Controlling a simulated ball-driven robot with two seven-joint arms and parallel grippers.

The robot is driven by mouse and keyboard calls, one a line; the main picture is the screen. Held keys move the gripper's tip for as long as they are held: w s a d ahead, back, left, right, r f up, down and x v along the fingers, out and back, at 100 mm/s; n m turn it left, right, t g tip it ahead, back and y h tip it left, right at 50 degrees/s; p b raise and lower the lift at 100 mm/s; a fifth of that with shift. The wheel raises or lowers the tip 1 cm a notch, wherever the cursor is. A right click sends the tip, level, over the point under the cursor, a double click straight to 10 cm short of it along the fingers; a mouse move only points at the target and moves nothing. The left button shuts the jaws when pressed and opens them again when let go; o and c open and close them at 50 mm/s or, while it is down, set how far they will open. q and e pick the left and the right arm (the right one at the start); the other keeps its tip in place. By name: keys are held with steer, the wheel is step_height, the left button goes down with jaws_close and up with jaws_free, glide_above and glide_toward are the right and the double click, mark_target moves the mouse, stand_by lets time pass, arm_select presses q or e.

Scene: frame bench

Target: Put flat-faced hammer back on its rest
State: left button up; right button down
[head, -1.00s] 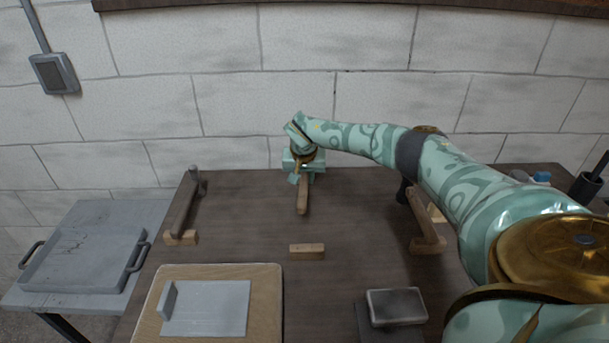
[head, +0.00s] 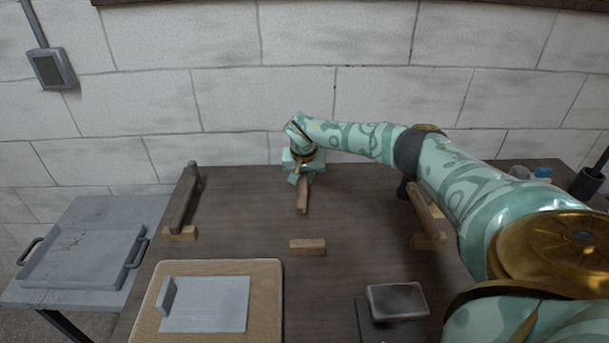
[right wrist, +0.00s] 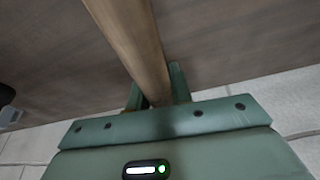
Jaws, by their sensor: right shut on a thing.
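My right gripper (head: 303,176) is at the back middle of the bench, shut on a wooden handle (head: 302,201). In the right wrist view the round brown handle (right wrist: 133,40) runs up and left from between the green fingers (right wrist: 158,92). No hammer head shows on it, so I cannot tell its face. A small wooden rest block (head: 307,247) sits on the bench nearer than the handle, with nothing on it. I cannot tell if the handle touches the bench. My left gripper is not in view.
A long tool (head: 182,205) lies on a wooden block (head: 180,233) at left. Another tool (head: 422,203) lies by a block (head: 428,241) at right, under my arm. A board with a grey plate (head: 206,304) and a grey block (head: 397,302) are in front. A tray (head: 82,258) is at far left.

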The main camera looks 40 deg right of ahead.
steer(key=shift+f+b, duration=0.35)
steer(key=shift+f, duration=0.4)
steer(key=c, duration=1.2)
jaws_free()
steer(key=shift+o, duration=0.2)
steer(key=shift+r, duration=0.15)
steer(key=p+v, duration=0.5)
steer(key=v, duration=1.1)
